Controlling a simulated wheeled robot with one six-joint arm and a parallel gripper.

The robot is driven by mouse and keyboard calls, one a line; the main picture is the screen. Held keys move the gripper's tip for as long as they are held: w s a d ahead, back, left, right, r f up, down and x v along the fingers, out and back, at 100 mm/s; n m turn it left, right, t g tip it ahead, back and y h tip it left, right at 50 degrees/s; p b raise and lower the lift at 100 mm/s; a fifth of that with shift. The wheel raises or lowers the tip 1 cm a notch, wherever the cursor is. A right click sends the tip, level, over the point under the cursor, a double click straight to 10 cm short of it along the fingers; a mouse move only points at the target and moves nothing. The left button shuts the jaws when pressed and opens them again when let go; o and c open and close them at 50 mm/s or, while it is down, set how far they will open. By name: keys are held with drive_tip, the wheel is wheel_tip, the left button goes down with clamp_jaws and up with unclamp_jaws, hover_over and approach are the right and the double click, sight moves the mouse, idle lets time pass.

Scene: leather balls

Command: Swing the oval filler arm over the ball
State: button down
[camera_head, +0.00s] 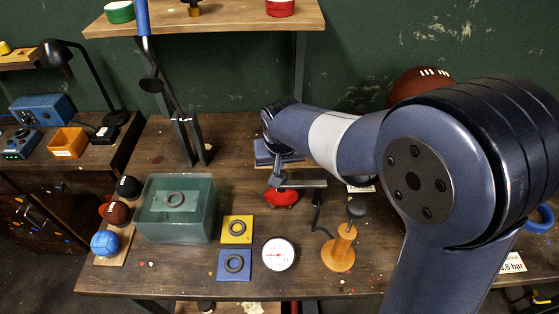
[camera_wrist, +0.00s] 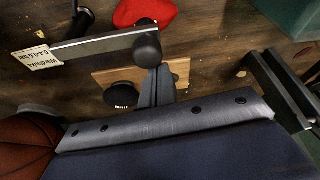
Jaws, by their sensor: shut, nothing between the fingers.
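The filler arm, a flat metal bar (camera_head: 305,184) with a black knob at one end, stands on the bench; it also shows in the wrist view (camera_wrist: 95,46), with its knob (camera_wrist: 147,46). My gripper (camera_wrist: 157,72) is shut and empty, its fingertips close to the knob; I cannot tell whether they touch. In the head view my gripper (camera_head: 276,176) is at the bar's left end. A brown oval ball (camera_head: 415,82) is partly hidden behind my arm; it shows at lower left in the wrist view (camera_wrist: 25,148), apart from the bar. A red ball-like thing (camera_head: 281,198) lies just in front of the bar.
Small balls (camera_head: 105,243) line the left. A dark two-pronged stand (camera_head: 190,140) is at the back left.

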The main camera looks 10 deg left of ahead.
drive_tip(key=shift+s, duration=0.15)
idle(0.4)
drive_tip(key=v, duration=1)
drive_tip(key=shift+r+b, duration=0.35)
drive_tip(key=shift+b, duration=0.05)
drive_tip(key=shift+f, duration=0.1)
